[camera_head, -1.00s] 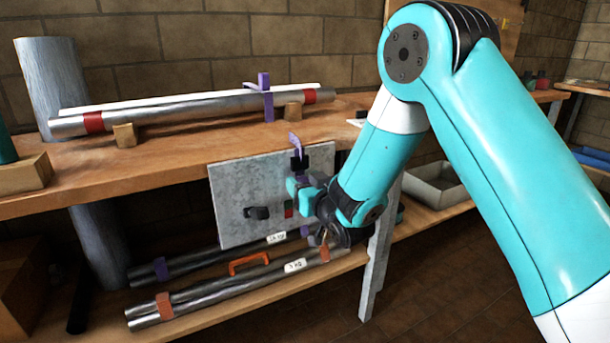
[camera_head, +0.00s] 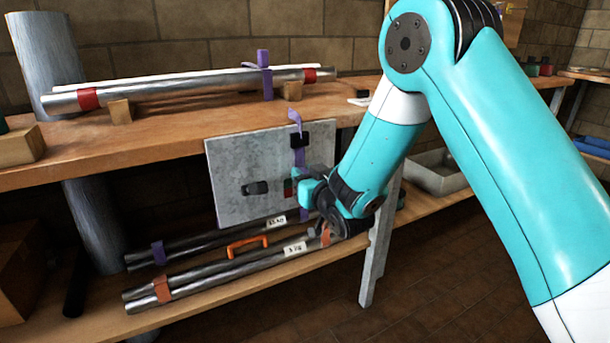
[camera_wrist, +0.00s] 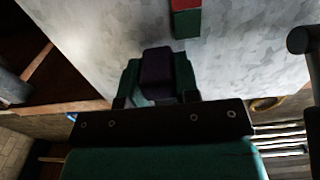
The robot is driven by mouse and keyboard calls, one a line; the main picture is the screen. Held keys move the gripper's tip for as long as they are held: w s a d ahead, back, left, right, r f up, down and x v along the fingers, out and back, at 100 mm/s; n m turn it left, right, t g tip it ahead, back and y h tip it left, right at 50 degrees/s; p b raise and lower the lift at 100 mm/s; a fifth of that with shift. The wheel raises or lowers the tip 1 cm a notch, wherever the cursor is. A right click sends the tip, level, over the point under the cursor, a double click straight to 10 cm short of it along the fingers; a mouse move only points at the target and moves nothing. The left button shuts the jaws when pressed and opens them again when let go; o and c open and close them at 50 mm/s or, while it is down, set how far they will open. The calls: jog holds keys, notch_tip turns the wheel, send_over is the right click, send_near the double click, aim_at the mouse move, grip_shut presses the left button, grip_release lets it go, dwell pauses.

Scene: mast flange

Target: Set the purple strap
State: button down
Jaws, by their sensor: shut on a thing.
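A purple strap (camera_head: 300,158) hangs down the face of a grey metal plate (camera_head: 228,165), through a black buckle (camera_head: 299,140). Its upper end curls above the plate's top edge. My gripper (camera_head: 308,188) is at the plate's lower right, below the buckle. In the wrist view my gripper (camera_wrist: 157,85) is shut on a dark purple block-like piece (camera_wrist: 157,70), seemingly the strap's lower end. Its fingers partly hide that piece. A red and green marker (camera_head: 289,188) on the plate is just left of the gripper; it also shows in the wrist view (camera_wrist: 187,20).
A dark knob (camera_head: 256,188) sticks out from the plate. Tubes (camera_head: 190,88) with another purple strap (camera_head: 265,82) lie on the bench (camera_head: 180,135). Below, more tubes (camera_head: 205,278) and an orange handle (camera_head: 247,243) lie on the shelf. A bench leg (camera_head: 380,250) stands close right.

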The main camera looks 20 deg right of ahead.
notch_tip(320, 180, down, 3)
jog(key=shift+r+b, duration=0.2)
jog(key=shift+b, duration=0.5)
jog(key=shift+r, duration=0.1)
jog(key=c, duration=0.8)
grip_release()
jog(key=shift+c, duration=0.2)
jog(key=shift+s, duration=0.1)
jog(key=s+d+b, duration=0.3)
jog(key=s+b, duration=1.4)
jog(key=b, duration=0.4)
